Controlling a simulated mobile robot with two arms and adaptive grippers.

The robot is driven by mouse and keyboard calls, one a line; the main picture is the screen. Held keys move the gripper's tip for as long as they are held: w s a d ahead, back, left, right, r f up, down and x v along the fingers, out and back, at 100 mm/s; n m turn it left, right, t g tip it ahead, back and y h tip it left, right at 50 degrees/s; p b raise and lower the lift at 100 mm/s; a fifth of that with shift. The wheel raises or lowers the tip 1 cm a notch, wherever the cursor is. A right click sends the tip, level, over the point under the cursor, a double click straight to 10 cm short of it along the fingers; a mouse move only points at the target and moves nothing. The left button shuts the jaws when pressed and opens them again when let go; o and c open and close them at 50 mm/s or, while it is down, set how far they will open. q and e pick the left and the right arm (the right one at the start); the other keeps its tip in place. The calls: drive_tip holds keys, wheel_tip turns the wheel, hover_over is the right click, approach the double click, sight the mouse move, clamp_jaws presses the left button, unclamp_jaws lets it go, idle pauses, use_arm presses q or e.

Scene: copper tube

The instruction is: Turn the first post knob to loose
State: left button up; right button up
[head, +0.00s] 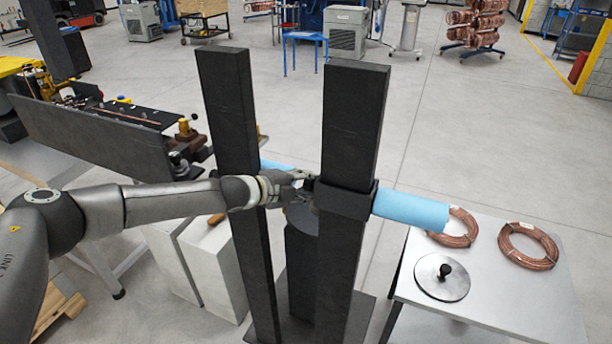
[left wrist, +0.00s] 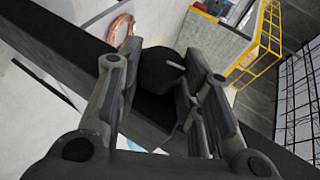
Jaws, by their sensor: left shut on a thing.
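The post knob (left wrist: 158,70) is a dark round knob with a pale pointer mark, at the face of a dark post (left wrist: 60,45) in the left wrist view. In the head view the knob (head: 309,184) is small and partly hidden by my fingers, at the left side of the dark collar (head: 345,201) on the right-hand post (head: 355,110). My left gripper (head: 298,179) reaches past the left-hand post (head: 228,105) and is shut on the knob. In the left wrist view its fingers (left wrist: 163,60) stand on either side of the knob. My right gripper is out of view.
A light-blue cylinder (head: 412,210) sticks out right of the collar. A grey table (head: 520,295) at right holds copper coils (head: 528,246) and a round disc with a black knob (head: 442,277). A machine bench (head: 95,135) and white boxes (head: 215,265) stand left. Open floor lies behind.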

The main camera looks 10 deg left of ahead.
use_arm(q)
drive_tip(key=shift+r+g+y, duration=0.15)
drive_tip(key=shift+g+y, duration=0.15)
drive_tip(key=shift+p, duration=0.35)
idle(0.4)
drive_tip(key=o, duration=1)
drive_tip(key=shift+o, duration=0.2)
drive_tip(key=v, duration=1.1)
drive_tip(key=shift+s+a+r, duration=0.15)
drive_tip(key=shift+a+r, duration=0.1)
drive_tip(key=shift+r, duration=0.05)
